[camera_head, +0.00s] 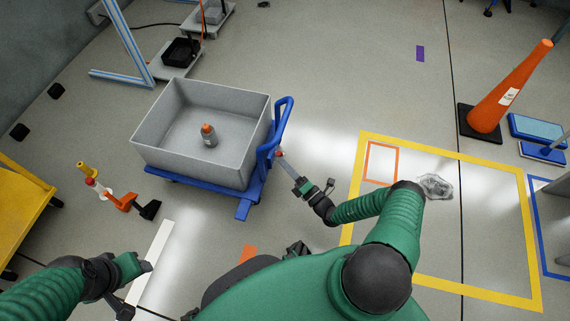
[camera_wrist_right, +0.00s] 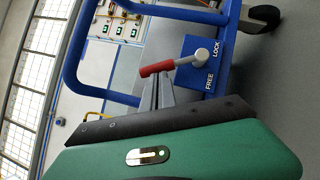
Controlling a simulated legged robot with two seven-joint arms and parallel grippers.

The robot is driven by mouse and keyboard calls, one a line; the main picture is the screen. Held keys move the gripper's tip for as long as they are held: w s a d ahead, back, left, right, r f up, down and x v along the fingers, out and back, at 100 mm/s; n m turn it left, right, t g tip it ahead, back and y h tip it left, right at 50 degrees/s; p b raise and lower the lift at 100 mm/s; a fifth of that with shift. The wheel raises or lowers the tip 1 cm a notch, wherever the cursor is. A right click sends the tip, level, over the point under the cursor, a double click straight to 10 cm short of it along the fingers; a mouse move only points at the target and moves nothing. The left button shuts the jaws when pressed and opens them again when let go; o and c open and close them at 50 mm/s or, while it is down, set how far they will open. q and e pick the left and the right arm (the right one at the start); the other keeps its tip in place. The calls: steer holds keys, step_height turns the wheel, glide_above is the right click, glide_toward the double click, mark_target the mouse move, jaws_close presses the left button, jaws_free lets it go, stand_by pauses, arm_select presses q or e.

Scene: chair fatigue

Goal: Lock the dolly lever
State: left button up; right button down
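The dolly (camera_head: 243,207) is blue, with a push handle (camera_head: 284,118) and a grey bin (camera_head: 160,148). In the right wrist view, its lever has a red grip (camera_wrist_right: 157,68) and a grey pivot on a blue plate (camera_wrist_right: 192,48) marked LOCK and FREE. The lever points left, away from the plate. My right gripper (camera_head: 284,161) reaches to the dolly's handle side; its fingers (camera_wrist_right: 157,80) are close together with tips at the red grip. Whether they touch or hold it is unclear. My left gripper (camera_head: 146,266) is low at left, away from the dolly, its opening unclear.
An orange-capped bottle (camera_head: 209,135) stands in the bin. An orange cone (camera_head: 508,92) is at right. The yellow-outlined floor area (camera_head: 450,157) is mostly clear.

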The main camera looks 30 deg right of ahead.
steer(key=shift+d+r, duration=0.1)
steer(key=shift+r, duration=0.05)
steer(key=w+d+r+m+g+p, duration=0.2)
steer(key=w+d+m+g+p, duration=0.2)
steer(key=m+p, duration=0.4)
steer(key=shift+w+d+r+g+h+p, duration=0.35)
steer(key=shift+d+g, duration=0.25)
steer(key=shift+g, duration=0.2)
stand_by(0.3)
